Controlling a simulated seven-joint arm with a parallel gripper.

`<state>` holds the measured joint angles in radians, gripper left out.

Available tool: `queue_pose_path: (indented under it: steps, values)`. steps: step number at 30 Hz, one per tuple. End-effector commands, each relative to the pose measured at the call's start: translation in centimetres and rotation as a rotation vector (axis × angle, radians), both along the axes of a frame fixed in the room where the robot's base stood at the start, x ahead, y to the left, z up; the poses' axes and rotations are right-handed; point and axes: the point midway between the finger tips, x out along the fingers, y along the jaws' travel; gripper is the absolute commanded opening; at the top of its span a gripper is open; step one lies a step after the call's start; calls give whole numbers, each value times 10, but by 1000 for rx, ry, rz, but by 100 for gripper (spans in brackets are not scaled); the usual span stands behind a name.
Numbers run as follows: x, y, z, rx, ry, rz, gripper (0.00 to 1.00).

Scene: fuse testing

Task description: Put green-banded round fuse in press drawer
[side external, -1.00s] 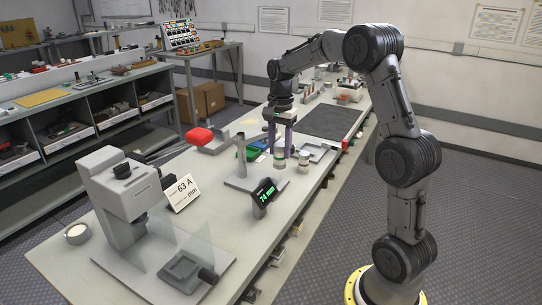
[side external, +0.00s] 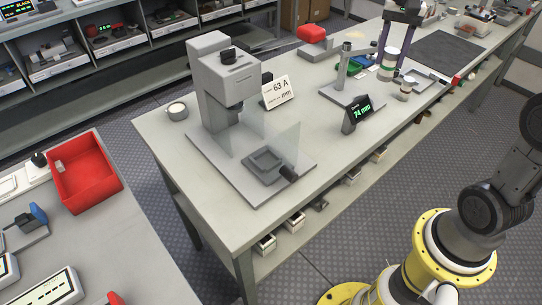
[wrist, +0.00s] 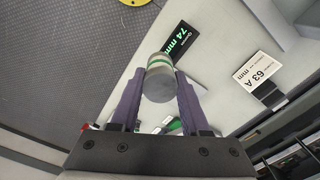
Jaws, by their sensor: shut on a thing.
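The green-banded round fuse (side external: 388,64) is pale with a grey end. My gripper (side external: 395,52) is shut on it, and it seems to be above the bench. In the wrist view the fuse (wrist: 159,80) sits between the two purple fingers (wrist: 160,95), its green band showing near the top. The grey press (side external: 222,85) stands on a flat base at the bench's near left. Its square press drawer (side external: 265,166) has a shallow recess that looks empty and a dark handle at the right. A clear shield (side external: 262,138) stands between the press head and the drawer.
A measuring stand (side external: 345,72) and a "74 mm" display (side external: 357,112) stand between my gripper and the press. A "63 A" card (side external: 278,92) is beside the press. Another round fuse (side external: 405,91) stands near my gripper. A red bin (side external: 82,172) is on the left table.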

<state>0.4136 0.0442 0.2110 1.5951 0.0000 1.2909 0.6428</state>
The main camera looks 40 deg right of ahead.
Motion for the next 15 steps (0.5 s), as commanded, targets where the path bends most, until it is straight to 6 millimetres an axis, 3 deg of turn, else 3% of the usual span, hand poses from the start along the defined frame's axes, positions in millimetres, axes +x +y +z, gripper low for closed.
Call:
queue_pose_path:
  steps: [6, 15]
  values:
    - [23, 38, 39, -3, -5, 511, 0]
    - [36, 95, 92, -3, -4, 1213, 0]
